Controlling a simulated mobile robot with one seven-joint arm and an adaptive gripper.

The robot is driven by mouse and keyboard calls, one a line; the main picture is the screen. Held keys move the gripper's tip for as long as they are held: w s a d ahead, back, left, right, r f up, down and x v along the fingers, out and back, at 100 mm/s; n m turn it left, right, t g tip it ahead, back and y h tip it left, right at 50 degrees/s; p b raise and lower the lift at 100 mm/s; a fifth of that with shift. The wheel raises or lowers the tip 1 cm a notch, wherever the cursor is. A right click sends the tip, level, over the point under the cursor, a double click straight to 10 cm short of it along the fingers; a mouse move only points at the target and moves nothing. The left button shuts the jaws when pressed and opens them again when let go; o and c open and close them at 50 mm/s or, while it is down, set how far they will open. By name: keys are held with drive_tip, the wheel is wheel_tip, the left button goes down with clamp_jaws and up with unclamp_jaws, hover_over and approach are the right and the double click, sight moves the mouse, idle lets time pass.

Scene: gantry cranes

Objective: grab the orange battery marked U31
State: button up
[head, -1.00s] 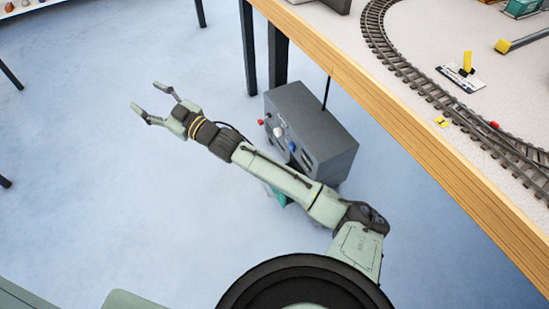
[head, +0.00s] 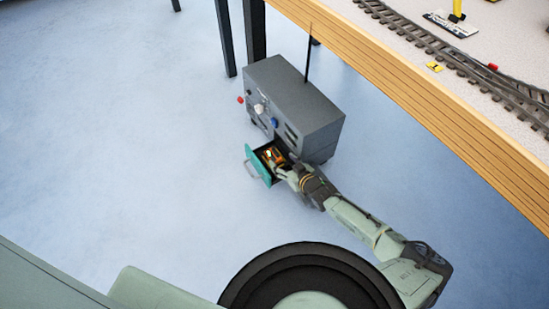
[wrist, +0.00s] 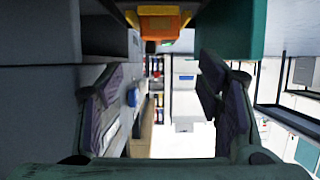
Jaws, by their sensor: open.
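An orange battery (head: 275,154) lies in a small open drawer with a teal front (head: 256,166), low on the grey cabinet. Any marking on it is too small to read. My gripper (head: 284,169) is at the drawer's near side, close to the battery, and partly covers the drawer. In the wrist view my gripper (wrist: 165,100) is open, with its fingers wide apart and nothing between them. There the orange battery (wrist: 158,24) shows at the top edge, beyond the finger gap, next to the teal drawer front (wrist: 232,32).
The grey cabinet (head: 300,105) has red, white and blue knobs and a thin antenna. It stands on the blue floor by the legs of a wooden-edged table (head: 420,95) bearing model railway track (head: 480,75). The floor to the left is free.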

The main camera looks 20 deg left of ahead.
sight(269, 150)
drive_tip(key=b+x, duration=0.1)
drive_tip(key=x, duration=0.6)
drive_tip(key=shift+b, duration=0.3)
drive_tip(key=shift+c, duration=0.4)
drive_tip(key=shift+r, duration=0.1)
drive_tip(key=c, duration=1.3)
